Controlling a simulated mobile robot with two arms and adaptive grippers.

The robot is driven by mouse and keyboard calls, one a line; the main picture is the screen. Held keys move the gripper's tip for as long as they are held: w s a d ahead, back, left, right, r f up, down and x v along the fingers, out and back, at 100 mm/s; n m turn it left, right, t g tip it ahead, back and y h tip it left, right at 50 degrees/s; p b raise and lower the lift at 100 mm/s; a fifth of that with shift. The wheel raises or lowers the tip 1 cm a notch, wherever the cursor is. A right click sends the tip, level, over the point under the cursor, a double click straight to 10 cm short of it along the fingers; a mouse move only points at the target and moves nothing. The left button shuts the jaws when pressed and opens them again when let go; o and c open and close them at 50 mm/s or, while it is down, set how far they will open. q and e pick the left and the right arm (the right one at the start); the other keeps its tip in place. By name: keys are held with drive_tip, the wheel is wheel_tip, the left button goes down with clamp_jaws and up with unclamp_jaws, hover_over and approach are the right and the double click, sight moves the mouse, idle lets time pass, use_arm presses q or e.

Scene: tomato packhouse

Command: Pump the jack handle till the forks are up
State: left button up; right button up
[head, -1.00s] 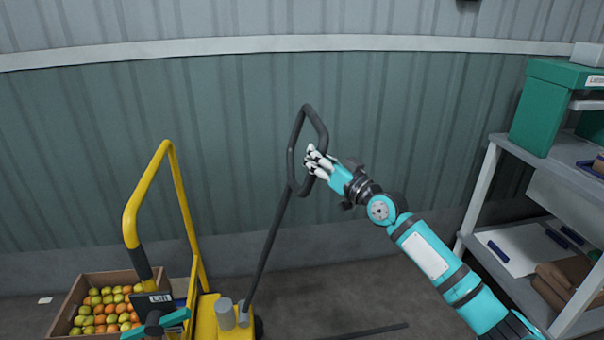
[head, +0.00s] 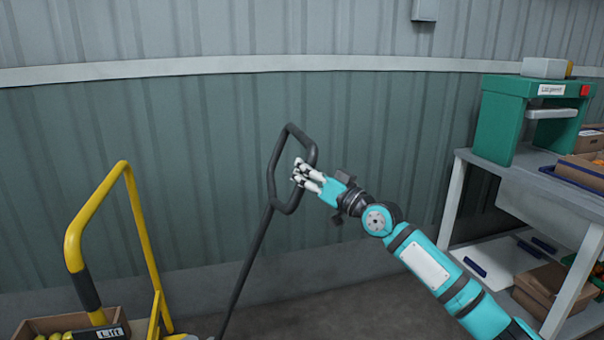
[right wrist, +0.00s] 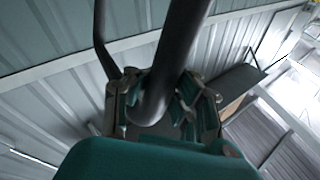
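The jack handle is a dark closed loop (head: 271,183) on a thin dark shaft (head: 247,268), tilted to the right against the green wall in the head view. My right gripper (head: 302,174) has its pale fingers at the right side of the loop. In the right wrist view the dark bar of the handle (right wrist: 172,65) runs between the fingers, which close around it. The shaft's foot is at the bottom edge of the head view. The forks are not in view. My left gripper is not in view.
A yellow tube frame (head: 140,230) stands left of the handle, with a dark "Lift" label (head: 108,332) and a fruit crate (head: 40,322) below. At right is a grey shelf (head: 452,200) holding a green machine (head: 500,118) and cartons. Floor between is bare.

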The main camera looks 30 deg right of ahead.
drive_tip(key=o, duration=0.4)
drive_tip(key=shift+s+a, duration=0.5)
drive_tip(key=o, duration=0.4)
drive_tip(key=shift+w+d+r, duration=0.1)
drive_tip(key=shift+d+r, duration=0.05)
drive_tip(key=shift+d, duration=0.05)
drive_tip(key=shift+s+d, duration=0.15)
drive_tip(key=shift+s, duration=0.05)
drive_tip(key=v, duration=1.1)
drive_tip(key=shift+s, duration=0.25)
